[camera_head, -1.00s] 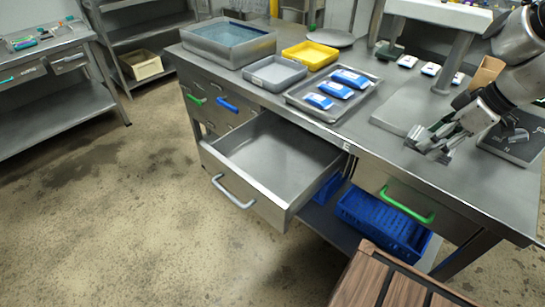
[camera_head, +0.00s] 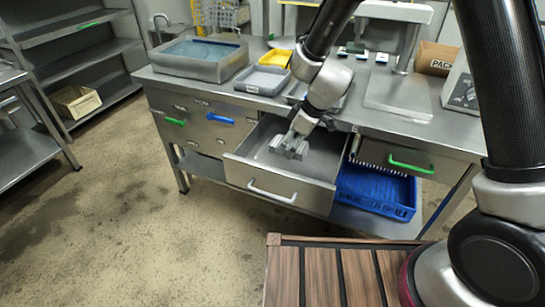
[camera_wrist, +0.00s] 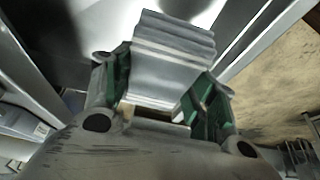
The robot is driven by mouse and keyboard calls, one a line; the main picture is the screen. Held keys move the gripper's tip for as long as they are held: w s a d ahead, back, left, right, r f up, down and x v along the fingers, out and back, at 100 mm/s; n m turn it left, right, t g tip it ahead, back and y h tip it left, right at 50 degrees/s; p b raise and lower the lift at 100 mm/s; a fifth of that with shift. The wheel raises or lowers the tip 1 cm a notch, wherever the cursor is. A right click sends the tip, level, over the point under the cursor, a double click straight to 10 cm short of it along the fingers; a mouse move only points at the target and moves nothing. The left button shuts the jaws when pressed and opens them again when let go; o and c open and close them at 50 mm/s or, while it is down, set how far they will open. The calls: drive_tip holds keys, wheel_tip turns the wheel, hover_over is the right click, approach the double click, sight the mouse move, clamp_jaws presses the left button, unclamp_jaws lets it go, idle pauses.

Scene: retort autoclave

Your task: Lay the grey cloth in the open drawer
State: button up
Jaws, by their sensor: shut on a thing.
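The open drawer (camera_head: 262,184) is a grey metal box pulled out of the bench front, with a light bar handle. In the head view its visible floor looks bare. My gripper (camera_head: 296,133) is over the drawer, pointing down, shut on the folded grey cloth (camera_head: 289,149). In the wrist view the cloth (camera_wrist: 172,58) is a ridged, layered grey bundle between the two green-padded fingers of my gripper (camera_wrist: 160,95). The cloth appears inside the drawer's outline; its exact height above the floor cannot be told. The arm hides part of the drawer's back.
On the bench (camera_head: 440,133) stand a water basin (camera_head: 200,62), a grey tray (camera_head: 262,80), a yellow tray (camera_head: 276,58) and a cardboard box (camera_head: 436,60). A blue crate (camera_head: 375,192) is below, right of the drawer. A slatted wooden surface (camera_head: 320,275) is in front.

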drive_tip(key=f, duration=0.3)
drive_tip(key=a+f, duration=0.1)
drive_tip(key=f, duration=0.1)
drive_tip(key=shift+s+f, duration=0.15)
drive_tip(key=shift+f, duration=2.5)
drive_tip(key=shift+f, duration=0.1)
drive_tip(key=o, duration=1)
